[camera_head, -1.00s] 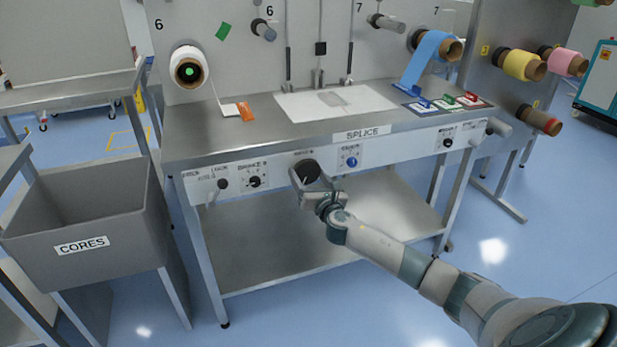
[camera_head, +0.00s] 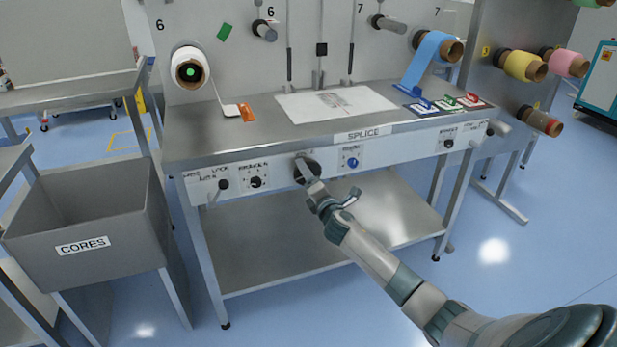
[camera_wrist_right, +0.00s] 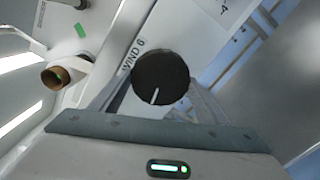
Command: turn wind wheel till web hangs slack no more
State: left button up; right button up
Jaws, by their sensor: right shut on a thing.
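The wind wheel (camera_head: 314,167) is a round black knob on the front panel under the splice table. In the right wrist view the wheel (camera_wrist_right: 160,75) carries the label WIND 6, and its white mark points down and slightly left. My right gripper (camera_head: 306,174) is shut on the wheel, with its fingers on either side of the rim. The white web (camera_head: 216,97) runs from the white roll (camera_head: 187,68) at station 6 down to the table's left part, curving near its lower end. I cannot tell exactly how slack it is. My left gripper is out of view.
The steel splice table (camera_head: 200,140) has a white splice plate (camera_head: 300,105) and an orange tag (camera_head: 246,113). Other knobs, such as a blue one (camera_head: 352,163), sit beside the wheel. A grey CORES bin (camera_head: 70,220) stands at left. The floor at front is clear.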

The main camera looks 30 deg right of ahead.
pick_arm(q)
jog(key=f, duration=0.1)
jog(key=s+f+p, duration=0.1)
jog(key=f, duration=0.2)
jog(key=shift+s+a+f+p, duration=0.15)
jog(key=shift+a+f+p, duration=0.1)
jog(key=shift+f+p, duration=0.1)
pick_arm(e)
jog(key=m, duration=0.9)
jog(key=shift+d+r, duration=0.1)
jog(key=shift+r, duration=0.05)
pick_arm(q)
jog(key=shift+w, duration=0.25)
pick_arm(e)
jog(key=o, duration=1.1)
jog(key=shift+c, duration=0.2)
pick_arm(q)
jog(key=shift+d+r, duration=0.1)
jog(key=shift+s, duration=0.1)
pick_arm(e)
jog(key=shift+s, duration=0.2)
